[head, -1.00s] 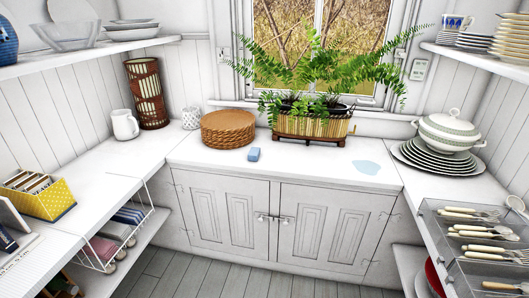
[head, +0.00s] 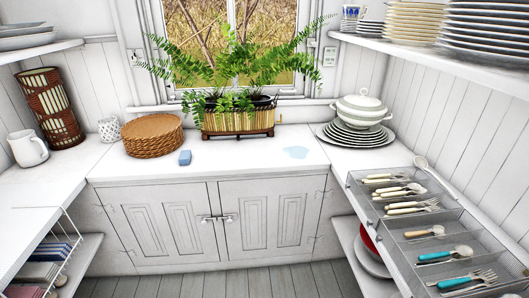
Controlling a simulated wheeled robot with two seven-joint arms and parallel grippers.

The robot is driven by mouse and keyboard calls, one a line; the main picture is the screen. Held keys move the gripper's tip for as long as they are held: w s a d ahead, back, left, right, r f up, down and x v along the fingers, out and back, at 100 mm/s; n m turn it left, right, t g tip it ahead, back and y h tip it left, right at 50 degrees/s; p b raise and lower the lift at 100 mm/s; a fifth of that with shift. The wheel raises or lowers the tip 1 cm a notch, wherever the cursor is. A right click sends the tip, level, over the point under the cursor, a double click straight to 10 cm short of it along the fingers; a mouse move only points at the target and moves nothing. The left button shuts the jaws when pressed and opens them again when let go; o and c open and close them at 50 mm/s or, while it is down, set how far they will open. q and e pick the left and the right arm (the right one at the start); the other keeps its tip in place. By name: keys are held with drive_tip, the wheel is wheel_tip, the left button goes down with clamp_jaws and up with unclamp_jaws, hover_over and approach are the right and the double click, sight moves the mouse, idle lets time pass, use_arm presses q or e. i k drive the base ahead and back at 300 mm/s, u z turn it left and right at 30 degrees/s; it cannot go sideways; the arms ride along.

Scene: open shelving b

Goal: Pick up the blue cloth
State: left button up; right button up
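A flat pale blue patch (head: 296,152) with an uneven outline lies on the white counter below the window, right of the plant. It could be a thin cloth or spilled liquid; I cannot tell which. A small blue block (head: 185,157), like a folded cloth or a sponge, lies on the same counter near its front edge, just right of the round wicker stack. Nothing covers either of them. Neither of my grippers shows in the head view.
A fern in a long planter (head: 238,117) stands behind both blue things. A wicker stack (head: 152,136) is on the left, a tureen (head: 361,108) on plates on the right. A cutlery tray (head: 352,180) lines the right counter. Floor (head: 240,283) shows below the cabinet doors.

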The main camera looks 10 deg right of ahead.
sight(184, 158)
drive_tip(key=u, duration=0.3)
drive_tip(key=i, duration=1.8)
drive_tip(key=z, duration=0.95)
